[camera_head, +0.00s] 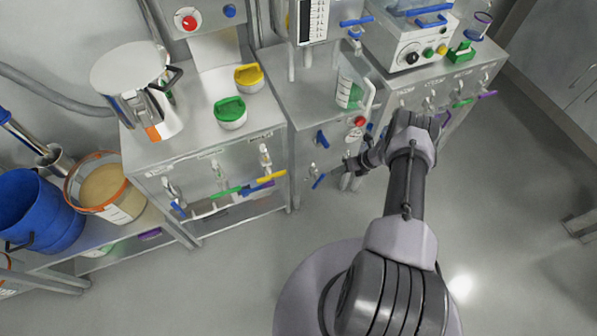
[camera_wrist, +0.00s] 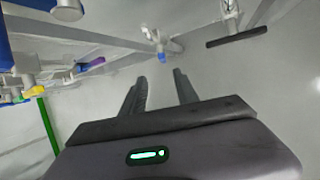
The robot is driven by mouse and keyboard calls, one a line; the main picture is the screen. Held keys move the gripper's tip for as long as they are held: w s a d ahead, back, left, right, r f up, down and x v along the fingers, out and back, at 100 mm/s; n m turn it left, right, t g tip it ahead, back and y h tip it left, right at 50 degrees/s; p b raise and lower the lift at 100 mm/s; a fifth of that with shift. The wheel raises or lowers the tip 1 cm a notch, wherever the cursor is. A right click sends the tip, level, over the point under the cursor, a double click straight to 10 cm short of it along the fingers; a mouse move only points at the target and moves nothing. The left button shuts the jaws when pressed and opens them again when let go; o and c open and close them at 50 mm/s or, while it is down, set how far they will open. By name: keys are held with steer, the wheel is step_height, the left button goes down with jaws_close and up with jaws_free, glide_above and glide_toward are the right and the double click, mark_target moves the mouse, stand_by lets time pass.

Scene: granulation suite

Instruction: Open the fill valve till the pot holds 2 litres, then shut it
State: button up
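A clear jug with a white handle and green markings (camera_head: 349,90) stands on the middle counter under a spout. A valve with a blue lever (camera_head: 356,22) is on that spout. I cannot tell which vessel is the pot; a large steel pot (camera_head: 135,85) stands on the left counter. My gripper (camera_head: 348,178) is low in front of the middle cabinet, near a small front valve with a blue lever (camera_head: 318,181). In the wrist view my gripper (camera_wrist: 160,75) has its two dark fingers apart, with nothing between them. The liquid level in the jug is too small to read.
Several coloured levers stick out of the cabinet fronts. A blue bucket (camera_head: 38,208) and an orange-rimmed bucket (camera_head: 105,188) stand at left. The floor (camera_head: 220,285) is clear.

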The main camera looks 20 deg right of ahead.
mark_target(321, 180)
steer(key=b+x, duration=0.3)
steer(key=x, duration=0.2)
steer(key=b+x, duration=0.3)
steer(key=x, duration=0.3)
steer(key=b+x, duration=0.3)
steer(key=x, duration=0.2)
steer(key=shift+s+d+f, duration=0.1)
steer(key=shift+s+f, duration=0.2)
steer(key=shift+f, duration=0.15)
steer(key=shift+w, duration=0.1)
steer(key=shift+r, duration=0.1)
jaws_close()
